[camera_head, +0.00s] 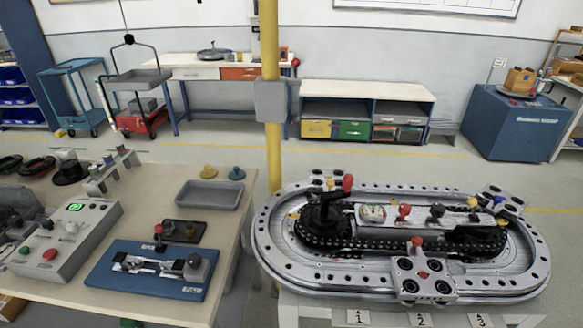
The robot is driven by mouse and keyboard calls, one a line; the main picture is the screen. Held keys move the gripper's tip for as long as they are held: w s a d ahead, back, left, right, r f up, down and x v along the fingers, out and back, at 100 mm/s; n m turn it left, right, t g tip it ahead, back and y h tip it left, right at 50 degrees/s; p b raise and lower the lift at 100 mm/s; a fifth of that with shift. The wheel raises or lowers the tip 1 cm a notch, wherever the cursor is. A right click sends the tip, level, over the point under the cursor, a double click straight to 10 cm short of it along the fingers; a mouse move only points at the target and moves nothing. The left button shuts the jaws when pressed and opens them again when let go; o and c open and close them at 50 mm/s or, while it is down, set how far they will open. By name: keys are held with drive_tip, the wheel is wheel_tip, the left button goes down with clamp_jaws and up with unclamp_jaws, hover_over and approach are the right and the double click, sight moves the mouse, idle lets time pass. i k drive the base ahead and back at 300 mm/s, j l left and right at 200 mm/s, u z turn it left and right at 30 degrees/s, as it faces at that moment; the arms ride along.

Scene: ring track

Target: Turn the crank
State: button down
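The oval metal ring track (400,292) stands on the right side. A black chain runs around its inside. A black upright part (324,208), which looks like the crank, sits over the left end of the chain loop. Its exact shape and handle are hard to make out against the dark chain. A red knob (348,183) shows just behind it on the far rim; I cannot tell whether it belongs to the crank. My gripper is not in view, and nothing is seen touching the track.
A table (155,190) on the left holds a grey control box (65,240), a blue toggle-clamp board (150,272) and a grey tray (210,194). A yellow post (271,150) rises behind the track's left end. Open floor lies behind, before the benches.

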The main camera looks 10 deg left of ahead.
sight(324, 220)
drive_tip(key=i+j+u, duration=0.15)
drive_tip(key=u, duration=0.25)
drive_tip(key=i+u, duration=0.6)
drive_tip(key=u, duration=0.15)
